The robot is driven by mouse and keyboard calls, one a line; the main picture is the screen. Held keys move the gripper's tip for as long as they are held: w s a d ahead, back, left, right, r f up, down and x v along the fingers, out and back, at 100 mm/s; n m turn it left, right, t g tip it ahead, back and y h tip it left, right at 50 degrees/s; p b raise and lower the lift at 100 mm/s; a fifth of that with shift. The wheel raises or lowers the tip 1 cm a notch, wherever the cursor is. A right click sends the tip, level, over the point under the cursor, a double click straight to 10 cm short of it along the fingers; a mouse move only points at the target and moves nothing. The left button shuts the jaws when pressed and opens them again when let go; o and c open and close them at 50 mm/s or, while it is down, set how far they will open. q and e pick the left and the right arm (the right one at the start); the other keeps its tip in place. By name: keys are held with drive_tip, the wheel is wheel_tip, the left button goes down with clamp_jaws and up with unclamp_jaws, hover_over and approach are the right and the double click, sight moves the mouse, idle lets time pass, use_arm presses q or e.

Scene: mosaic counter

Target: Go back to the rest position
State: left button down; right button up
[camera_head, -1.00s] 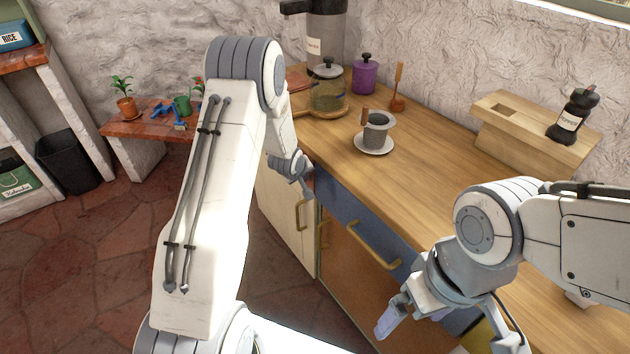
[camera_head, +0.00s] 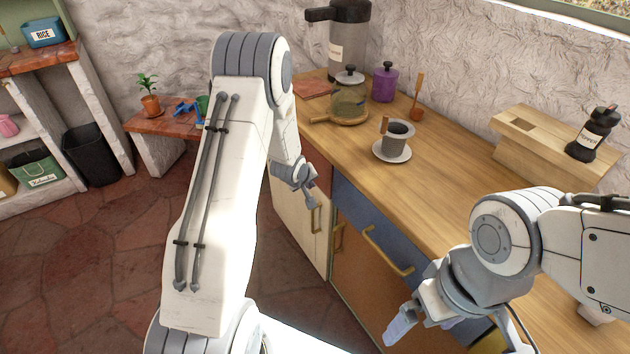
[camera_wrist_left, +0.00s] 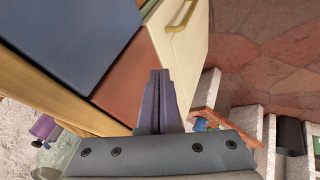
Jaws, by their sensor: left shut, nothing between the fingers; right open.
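My left gripper (camera_head: 310,198) hangs beside the counter's left end, in front of the cabinet doors, at the end of my raised left arm. In the left wrist view its two fingers (camera_wrist_left: 158,85) are together with nothing between them. My right gripper (camera_head: 400,325) is at the lower right in the head view, in front of the counter, pointing down and left. It looks empty. Its fingers overlap from this angle, so the gap between them is hard to see.
A drawer handle (camera_head: 388,252) sticks out. A low plant bench (camera_head: 160,122) and floor (camera_head: 90,250) lie left.

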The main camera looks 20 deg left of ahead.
use_arm(q)
drive_tip(key=v, duration=0.8)
drive_tip(key=s+d+r+m+g+h+p, duration=0.1)
drive_tip(key=s+d+r+m+g+p, duration=0.1)
drive_tip(key=s+d+r+m, duration=0.5)
drive_tip(key=s+d+r+m+g+p, duration=0.15)
drive_tip(key=s+d+r, duration=0.35)
drive_tip(key=d, duration=0.6)
use_arm(e)
wheel_tip(320, 180, up, 6)
drive_tip(key=shift+f+p, duration=0.1)
drive_tip(key=shift+p, duration=1.15)
use_arm(q)
drive_tip(key=s+d+r+m+g, duration=0.1)
drive_tip(key=s+d+r+m, duration=0.1)
drive_tip(key=s, duration=0.4)
drive_tip(key=s+d+r+m+g, duration=0.1)
drive_tip(key=s+d+r+m, duration=0.1)
drive_tip(key=s+m, duration=0.2)
drive_tip(key=s+d+r+m+g, duration=0.2)
drive_tip(key=s+m, duration=0.1)
drive_tip(key=s, duration=0.7)
drive_tip(key=shift+r+h, duration=0.3)
drive_tip(key=shift+r, duration=0.05)
use_arm(e)
drive_tip(key=shift+c, duration=0.3)
